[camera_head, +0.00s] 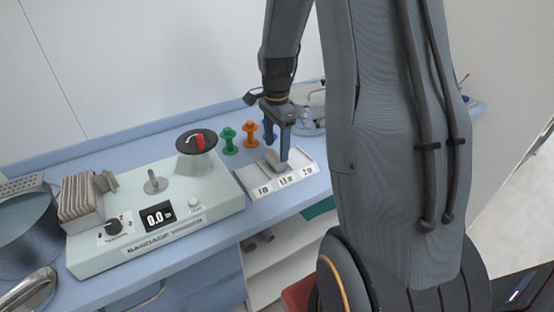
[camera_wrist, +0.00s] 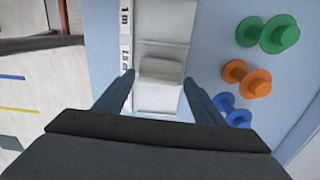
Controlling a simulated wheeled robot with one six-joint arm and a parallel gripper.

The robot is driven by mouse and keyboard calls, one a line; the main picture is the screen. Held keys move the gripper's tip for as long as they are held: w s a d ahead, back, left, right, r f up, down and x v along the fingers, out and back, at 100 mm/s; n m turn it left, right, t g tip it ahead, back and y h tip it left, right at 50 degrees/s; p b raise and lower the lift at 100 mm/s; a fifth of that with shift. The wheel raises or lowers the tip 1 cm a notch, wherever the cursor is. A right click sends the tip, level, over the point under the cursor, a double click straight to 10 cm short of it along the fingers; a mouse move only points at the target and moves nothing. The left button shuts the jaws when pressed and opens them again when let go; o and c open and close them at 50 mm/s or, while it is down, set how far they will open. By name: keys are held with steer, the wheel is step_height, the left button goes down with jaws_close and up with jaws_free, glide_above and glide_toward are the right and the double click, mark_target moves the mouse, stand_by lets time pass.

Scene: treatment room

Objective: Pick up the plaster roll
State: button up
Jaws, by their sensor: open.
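The plaster roll (camera_head: 274,159) is a small pale grey-beige roll in a white tray (camera_head: 303,172) marked 1 m, 1.5 m and 2 m. In the wrist view the roll (camera_wrist: 160,71) lies level with the 1.5 m mark. My gripper (camera_head: 278,146) points down over the tray. Its fingers are open, one on each side of the roll in the wrist view, where the gripper (camera_wrist: 159,80) shows gaps between the fingers and the roll. Finger height against the roll is hard to tell. The near end of the roll is partly covered by a finger in the head view.
A bandage machine (camera_head: 218,203) with a 0.0 display stands left of the tray. A metal pot (camera_head: 310,97) stands further back.

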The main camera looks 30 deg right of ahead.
mark_target(277, 155)
steer(key=shift+f+p, duration=1)
steer(key=shift+f, duration=1.4)
steer(key=c, duration=0.7)
steer(key=shift+r, duration=0.1)
steer(key=shift+c, duration=0.2)
